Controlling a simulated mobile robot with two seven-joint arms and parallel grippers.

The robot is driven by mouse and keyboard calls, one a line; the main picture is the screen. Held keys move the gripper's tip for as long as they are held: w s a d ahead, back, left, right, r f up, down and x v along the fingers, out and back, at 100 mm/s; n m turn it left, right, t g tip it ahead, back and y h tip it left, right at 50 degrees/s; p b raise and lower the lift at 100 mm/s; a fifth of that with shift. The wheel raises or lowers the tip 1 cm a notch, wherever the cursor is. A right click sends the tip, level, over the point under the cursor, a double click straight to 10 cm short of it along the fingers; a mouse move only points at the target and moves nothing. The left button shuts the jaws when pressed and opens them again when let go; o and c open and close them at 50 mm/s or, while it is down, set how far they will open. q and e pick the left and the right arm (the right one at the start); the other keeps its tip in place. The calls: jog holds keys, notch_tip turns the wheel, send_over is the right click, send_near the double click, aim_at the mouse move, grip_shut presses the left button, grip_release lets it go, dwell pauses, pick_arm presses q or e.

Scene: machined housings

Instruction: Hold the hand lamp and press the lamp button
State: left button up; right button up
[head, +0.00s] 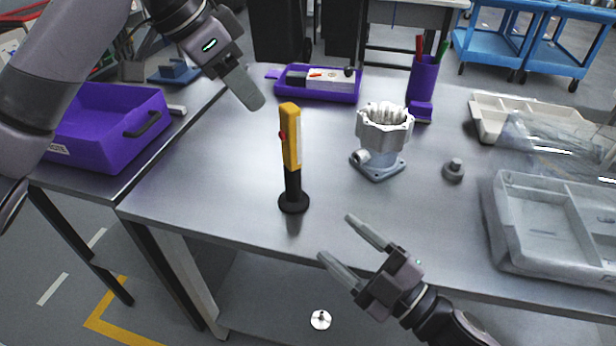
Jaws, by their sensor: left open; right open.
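The hand lamp (292,150) stands upright on the metal table on its round black base. Its upper body is yellow with a pale strip on the right side, and its lower handle is black. The red lamp button (283,136) shows on the left side of the yellow part. My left gripper (246,88) is above and to the left of the lamp, apart from it and empty; its fingers overlap in this view. My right gripper (338,239) is open and empty, low near the table's front edge, to the right of the lamp base.
A grey machined housing (380,140) stands right of the lamp, with a small grey part (453,170) beyond it. A purple tray (320,84) and purple pen holder (422,82) are behind. Clear trays (552,225) fill the right side. A purple bin (105,128) is at left.

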aim_at(287, 157)
jog(key=w+a+m+h, duration=0.1)
jog(key=w+m, duration=0.3)
jog(key=w+a+r+m+t+h, duration=0.1)
jog(key=w+a+m+h, duration=0.1)
jog(key=w+m, duration=0.1)
jog(key=w+a+m+h, duration=0.1)
jog(key=w+a+m, duration=0.1)
jog(key=w+m, duration=0.2)
jog(key=shift+w+r+m+h, duration=0.3)
jog(key=shift+r+m+h, duration=0.1)
jog(key=shift+m, duration=0.1)
jog(key=shift+w+a+r, duration=0.1)
jog(key=shift+w+a, duration=0.1)
jog(key=shift+w, duration=0.6)
jog(key=shift+x, duration=3.35)
pick_arm(q)
jog(key=shift+c, duration=0.3)
pick_arm(e)
grip_shut()
pick_arm(q)
grip_shut()
jog(key=shift+f, duration=0.1)
